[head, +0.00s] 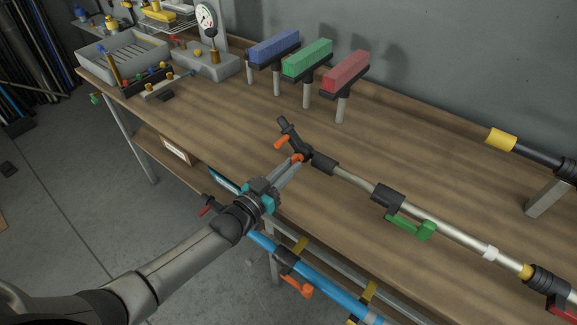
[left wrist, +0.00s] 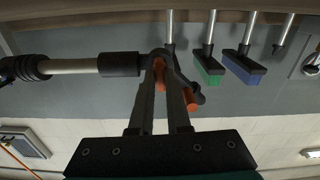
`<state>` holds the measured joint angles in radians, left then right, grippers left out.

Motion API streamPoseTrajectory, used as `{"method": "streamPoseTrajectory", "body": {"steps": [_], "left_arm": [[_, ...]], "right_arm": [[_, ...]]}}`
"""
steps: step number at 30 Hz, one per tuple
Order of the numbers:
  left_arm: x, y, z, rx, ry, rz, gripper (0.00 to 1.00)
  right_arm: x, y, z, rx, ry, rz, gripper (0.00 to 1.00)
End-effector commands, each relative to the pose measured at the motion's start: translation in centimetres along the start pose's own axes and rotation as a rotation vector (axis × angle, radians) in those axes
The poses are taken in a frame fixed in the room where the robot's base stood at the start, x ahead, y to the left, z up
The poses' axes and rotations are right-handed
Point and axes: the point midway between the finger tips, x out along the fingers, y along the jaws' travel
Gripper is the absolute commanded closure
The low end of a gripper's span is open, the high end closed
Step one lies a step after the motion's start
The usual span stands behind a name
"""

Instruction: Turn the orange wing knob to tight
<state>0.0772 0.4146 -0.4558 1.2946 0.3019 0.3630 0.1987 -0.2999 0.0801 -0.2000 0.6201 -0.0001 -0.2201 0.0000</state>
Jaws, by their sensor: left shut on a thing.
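One wing sticks out to the left of the fitting; the other is at my left gripper's fingertips. My left gripper (head: 296,161) is shut on this wing, which it partly hides. In the left wrist view, orange shows between the fingers (left wrist: 167,85), and another orange part of the knob (left wrist: 193,97) shows beside the right finger. My right gripper is not in view.
The silver pole (head: 357,184) carries a green lever (head: 412,228). Blue, green and red blocks (head: 345,72) stand on posts behind. A blue pole (head: 330,288) with an orange lever (head: 297,285) runs below the bench's front edge. Bare wood lies behind the silver pole.

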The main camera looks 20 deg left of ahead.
Motion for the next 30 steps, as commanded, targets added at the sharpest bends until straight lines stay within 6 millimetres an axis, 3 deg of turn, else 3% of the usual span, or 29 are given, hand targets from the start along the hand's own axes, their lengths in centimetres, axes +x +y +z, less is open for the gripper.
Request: {"method": "streamPoseTrajectory", "body": {"steps": [22,23,30], "left_arm": [[-0.03,-0.01,0.07,0.092,-0.002,0.000,1.00],[-0.03,-0.01,0.07,0.092,-0.002,0.000,0.83],[-0.02,-0.01,0.04,0.091,-0.001,0.000,0.56]], "right_arm": [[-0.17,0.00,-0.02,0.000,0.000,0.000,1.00],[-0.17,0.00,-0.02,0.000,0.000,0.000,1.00],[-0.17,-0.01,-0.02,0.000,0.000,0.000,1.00]]}}
